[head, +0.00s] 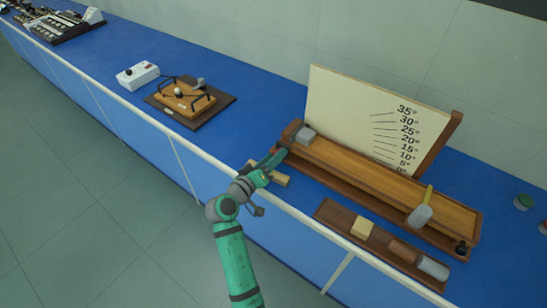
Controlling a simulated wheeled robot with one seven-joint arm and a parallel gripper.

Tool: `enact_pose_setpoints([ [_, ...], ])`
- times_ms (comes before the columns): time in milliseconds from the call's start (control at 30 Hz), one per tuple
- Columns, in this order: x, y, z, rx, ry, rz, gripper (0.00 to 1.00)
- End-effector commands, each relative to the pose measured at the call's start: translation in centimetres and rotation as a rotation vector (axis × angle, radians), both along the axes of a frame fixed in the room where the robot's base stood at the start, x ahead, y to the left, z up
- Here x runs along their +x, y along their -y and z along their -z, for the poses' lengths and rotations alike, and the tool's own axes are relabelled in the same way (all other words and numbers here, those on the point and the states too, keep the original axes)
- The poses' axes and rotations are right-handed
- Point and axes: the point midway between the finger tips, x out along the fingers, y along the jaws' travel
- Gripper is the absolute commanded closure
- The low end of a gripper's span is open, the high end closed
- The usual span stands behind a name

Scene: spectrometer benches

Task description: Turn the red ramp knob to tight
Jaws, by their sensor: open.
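The wooden ramp (380,180) lies along the bench in front of a cream angle board (345,110) marked from 0° to 35°. I cannot make out a red knob on the ramp; it may be hidden behind my gripper or too small to see. A small dark knob (461,247) shows at the ramp's right end. My gripper (279,157) is at the ramp's left end, near its front side. It is open, and nothing shows between its fingers. Whether it touches the ramp I cannot tell.
A grey block (306,136) and a grey cylinder (420,215) sit on the ramp. A brown tray (330,212) with several blocks lies in front. A wooden piece (281,180) is beside my gripper. A wooden device (188,99) and a white box (138,75) stand further left.

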Motion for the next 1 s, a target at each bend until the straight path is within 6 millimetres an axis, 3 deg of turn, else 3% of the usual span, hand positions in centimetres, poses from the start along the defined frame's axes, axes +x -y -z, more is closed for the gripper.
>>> enact_pose_setpoints([
  [167, -1.0, -0.7, -0.2, -0.001, 0.002, -0.001, 0.56],
  [633, -7.6, -5.1, -1.3, 0.0, -0.002, -0.003, 0.56],
  [1000, -9.0, -5.9, -1.5, 0.001, -0.001, 0.0, 0.56],
])
